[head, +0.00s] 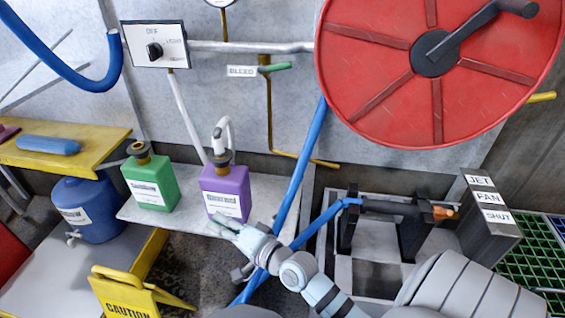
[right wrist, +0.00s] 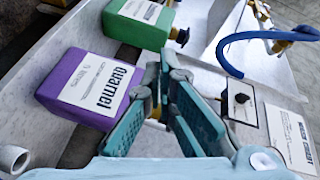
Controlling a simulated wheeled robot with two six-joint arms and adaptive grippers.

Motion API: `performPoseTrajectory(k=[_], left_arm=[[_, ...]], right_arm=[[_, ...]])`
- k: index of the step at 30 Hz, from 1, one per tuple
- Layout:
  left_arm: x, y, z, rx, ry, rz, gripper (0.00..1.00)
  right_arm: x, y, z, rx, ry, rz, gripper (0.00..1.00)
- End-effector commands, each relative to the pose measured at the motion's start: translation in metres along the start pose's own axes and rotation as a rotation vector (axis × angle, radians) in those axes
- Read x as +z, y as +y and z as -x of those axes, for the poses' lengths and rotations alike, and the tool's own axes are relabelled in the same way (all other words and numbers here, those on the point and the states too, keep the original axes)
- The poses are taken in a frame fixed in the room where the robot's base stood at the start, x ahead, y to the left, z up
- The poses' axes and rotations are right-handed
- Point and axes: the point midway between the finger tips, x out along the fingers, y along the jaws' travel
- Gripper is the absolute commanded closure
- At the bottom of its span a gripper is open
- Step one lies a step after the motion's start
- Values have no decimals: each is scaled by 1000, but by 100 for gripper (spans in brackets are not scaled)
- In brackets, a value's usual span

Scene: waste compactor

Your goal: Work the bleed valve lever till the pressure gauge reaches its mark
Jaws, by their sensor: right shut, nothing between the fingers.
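The bleed valve lever (head: 275,67) is a short green handle beside a white BLEED label (head: 242,71) on the grey wall, left of the big red wheel. It points right, close to level. The pressure gauge (head: 219,2) is cut off by the top edge of the head view, so its needle and mark are hidden. My right gripper (head: 226,222) is shut and empty, below the lever and in front of the purple bottle's shelf. Its teal fingers (right wrist: 168,75) also show in the right wrist view, with nothing between them. My left gripper is not in view.
A purple bottle (head: 224,190) and a green bottle (head: 150,182) stand on the shelf (head: 185,212). The red wheel (head: 390,95) with its crank, a blue pipe (head: 304,160) and a switch panel (head: 155,44) are nearby. A yellow caution sign (head: 125,293) stands lower left.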

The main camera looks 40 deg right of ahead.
Motion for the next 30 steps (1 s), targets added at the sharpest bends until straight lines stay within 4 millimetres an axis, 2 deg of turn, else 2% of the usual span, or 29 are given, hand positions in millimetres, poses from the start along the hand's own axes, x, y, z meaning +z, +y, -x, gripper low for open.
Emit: performPoseTrajectory(k=[1,2,3,4,6,9,12,14,20,30], left_arm=[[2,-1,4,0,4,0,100],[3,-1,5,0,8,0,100],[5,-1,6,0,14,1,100],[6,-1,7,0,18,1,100],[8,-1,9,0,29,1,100],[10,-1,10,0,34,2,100],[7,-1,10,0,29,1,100],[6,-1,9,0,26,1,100],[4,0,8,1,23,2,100],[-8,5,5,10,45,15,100]], right_arm=[[-29,-25,-7,-122,86,-159,100],[-51,-41,-7,-216,148,-282,100],[-84,-58,-4,-345,231,-446,100],[-108,-68,2,-448,286,-562,100],[-162,-79,24,-679,406,-812,100],[-215,-77,53,-925,524,-1046,100],[-240,-71,63,-1044,583,-1146,100],[-246,-70,62,-1067,594,-1166,100],[-267,-80,42,-1064,588,-1172,100],[-328,-107,12,-1062,591,-1170,100]])
